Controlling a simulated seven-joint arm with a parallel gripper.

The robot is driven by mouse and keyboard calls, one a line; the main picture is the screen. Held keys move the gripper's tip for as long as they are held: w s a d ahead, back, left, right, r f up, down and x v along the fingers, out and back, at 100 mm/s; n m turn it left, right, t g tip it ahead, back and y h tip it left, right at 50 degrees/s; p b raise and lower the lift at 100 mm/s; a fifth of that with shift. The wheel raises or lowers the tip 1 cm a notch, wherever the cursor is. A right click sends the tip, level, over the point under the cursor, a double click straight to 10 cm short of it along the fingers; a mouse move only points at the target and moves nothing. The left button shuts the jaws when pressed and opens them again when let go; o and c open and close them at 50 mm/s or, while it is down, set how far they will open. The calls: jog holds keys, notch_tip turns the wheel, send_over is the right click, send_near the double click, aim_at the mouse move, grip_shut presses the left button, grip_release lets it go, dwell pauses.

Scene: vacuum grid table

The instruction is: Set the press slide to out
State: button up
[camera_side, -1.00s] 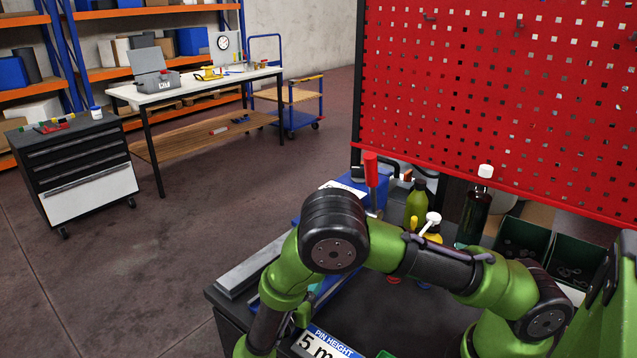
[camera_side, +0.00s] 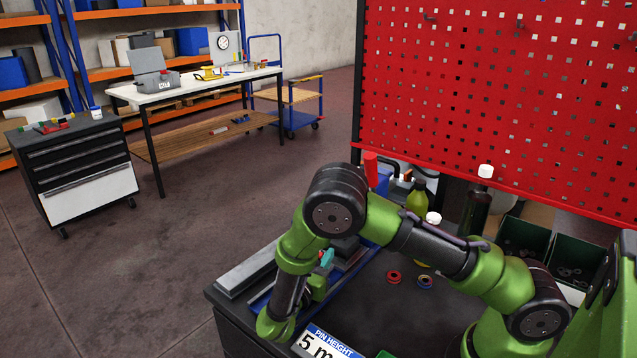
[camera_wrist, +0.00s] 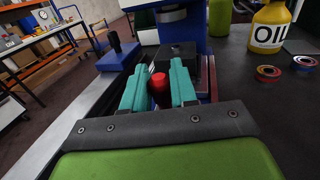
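In the wrist view a red knob (camera_wrist: 160,88) stands between the two teal fingers of my gripper (camera_wrist: 158,82). The knob fills the gap, but I cannot tell whether the fingers press on it. Beyond the fingertips is a dark block (camera_wrist: 178,52), in front of the blue press (camera_wrist: 181,28). In the side view my gripper (camera_side: 321,272) is low over the left part of the bench, partly hidden by my arm.
A blue T-shaped piece (camera_wrist: 118,50) stands left of my fingers, by a grey rail (camera_wrist: 78,118). A "PIN HEIGHT" sign (camera_side: 327,344) stands at the bench front.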

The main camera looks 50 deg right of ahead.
grip_shut()
jog(key=a, duration=1.4)
jog(key=shift+a, duration=0.4)
jog(key=shift+o, duration=2.4)
grip_release()
jog(key=shift+o, duration=0.8)
jog(key=shift+d, duration=0.1)
jog(key=v, duration=1.7)
